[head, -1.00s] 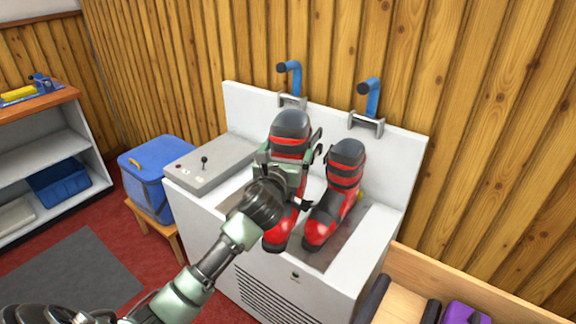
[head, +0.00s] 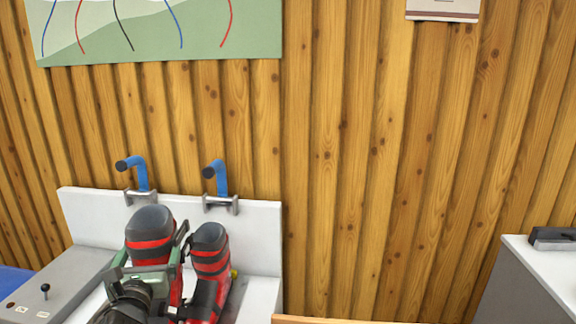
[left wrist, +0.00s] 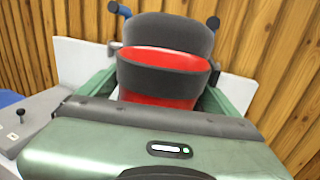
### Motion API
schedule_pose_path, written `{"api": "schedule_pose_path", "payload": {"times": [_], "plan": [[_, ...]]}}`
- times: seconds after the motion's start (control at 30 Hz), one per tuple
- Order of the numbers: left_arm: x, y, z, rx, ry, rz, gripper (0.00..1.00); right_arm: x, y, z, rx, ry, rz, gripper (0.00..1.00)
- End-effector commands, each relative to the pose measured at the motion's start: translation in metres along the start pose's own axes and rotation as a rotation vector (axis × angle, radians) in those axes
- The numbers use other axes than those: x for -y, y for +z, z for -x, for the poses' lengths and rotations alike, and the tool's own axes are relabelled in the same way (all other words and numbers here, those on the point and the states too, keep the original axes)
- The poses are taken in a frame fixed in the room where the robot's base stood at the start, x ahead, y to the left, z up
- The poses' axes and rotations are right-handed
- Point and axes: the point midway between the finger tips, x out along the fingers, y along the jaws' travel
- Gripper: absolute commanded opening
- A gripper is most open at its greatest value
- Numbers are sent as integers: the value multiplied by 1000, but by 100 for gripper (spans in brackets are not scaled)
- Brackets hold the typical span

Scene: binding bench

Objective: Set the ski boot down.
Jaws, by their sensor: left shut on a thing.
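My left gripper (head: 150,270) is shut on a red and black ski boot (head: 150,237) at the boot's upper shaft. This boot is upright over the white bench unit (head: 262,213); whether its sole touches the surface is hidden. The boot also shows in the left wrist view (left wrist: 166,60), between the green fingers. My right gripper is not in view.
Two blue posts with black ends (head: 137,172) (head: 217,176) rise behind the boots. A grey panel with a small lever (head: 45,290) is at the left. A grey cabinet (head: 535,272) stands at the far right, against a plank wall (head: 400,160).

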Motion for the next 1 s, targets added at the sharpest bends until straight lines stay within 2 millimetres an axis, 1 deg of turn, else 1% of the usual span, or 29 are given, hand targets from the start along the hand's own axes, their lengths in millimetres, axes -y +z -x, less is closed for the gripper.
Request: {"api": "schedule_pose_path", "payload": {"times": [0.03,0.17,0.27,0.3,0.4,0.5,0.6,0.73,1.0], "plan": [[9,-6,11,4,-20,0,19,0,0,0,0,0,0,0],[31,-29,42,2,-70,-5,19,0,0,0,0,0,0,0],[48,-45,72,1,-110,-3,19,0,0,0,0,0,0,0],[54,-50,85,2,-126,-2,19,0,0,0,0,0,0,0],[67,-60,117,4,-158,4,19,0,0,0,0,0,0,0],[76,-65,145,6,-182,11,19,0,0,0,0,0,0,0],[81,-68,168,9,-197,15,19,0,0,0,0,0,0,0],[85,-67,190,12,-208,20,19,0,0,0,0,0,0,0],[85,-70,214,18,-211,31,19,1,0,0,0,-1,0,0]]}}
